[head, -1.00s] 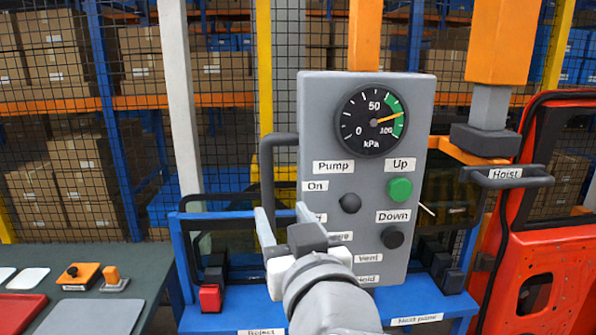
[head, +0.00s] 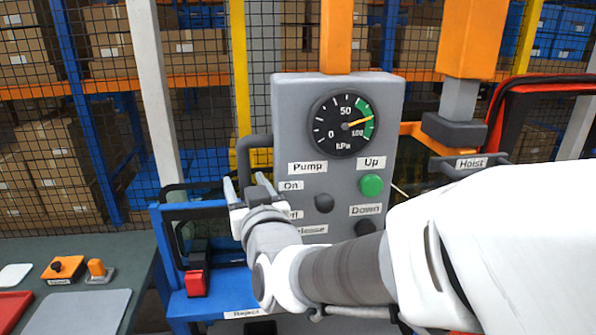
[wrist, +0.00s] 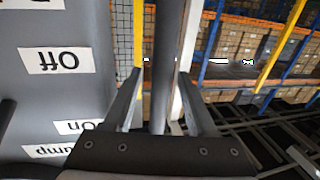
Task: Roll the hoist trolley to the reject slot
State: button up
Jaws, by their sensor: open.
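The grey control panel (head: 290,120) hangs below an orange beam, with a gauge, knobs and a green Up button. A dark grey handle (head: 256,142) stands out from its left side. My gripper (head: 245,182) is open at this handle. In the wrist view the handle bar (wrist: 161,70) runs between my two open fingers (wrist: 158,85); I cannot tell whether they touch it. The Reject label (head: 245,313) is on the blue rack (head: 205,304) below the panel. My arm hides the panel's lower right and the rack's right side.
A second grey handle labelled Hoist (head: 472,163) is at the right. A red door frame (head: 520,90) is behind my arm. A dark table (head: 130,262) with a red tray (head: 12,306) is at the left. Mesh fencing and shelves stand behind.

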jog(key=shift+x, duration=1.35)
grip_shut()
dwell(0.5)
